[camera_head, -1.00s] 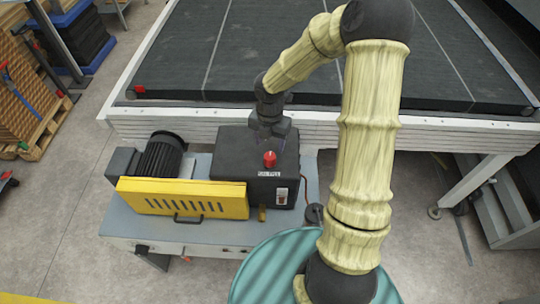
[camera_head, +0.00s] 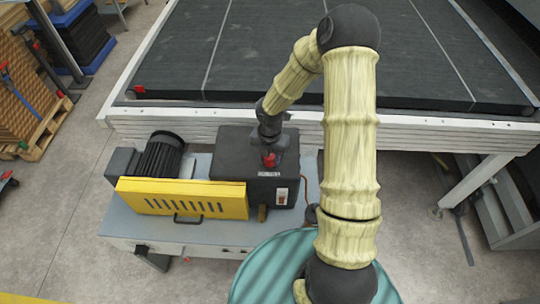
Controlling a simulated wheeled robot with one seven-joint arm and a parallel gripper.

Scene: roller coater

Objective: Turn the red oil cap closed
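The red oil cap (camera_head: 268,160) sits on top of the black gearbox housing (camera_head: 232,148), above a small white label. My gripper (camera_head: 268,151) is right at the cap, coming down from above and behind it. Its dark fingers cover the cap's upper part, and only the lower red part shows. The fingers are too small and dark to tell whether they are open, or whether they touch the cap.
A yellow slotted guard (camera_head: 182,198) and a dark finned motor (camera_head: 162,155) stand left of the housing on a grey bench. A wide dark conveyor bed with a pale metal edge (camera_head: 420,122) lies behind. A teal drum (camera_head: 262,268) is in front.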

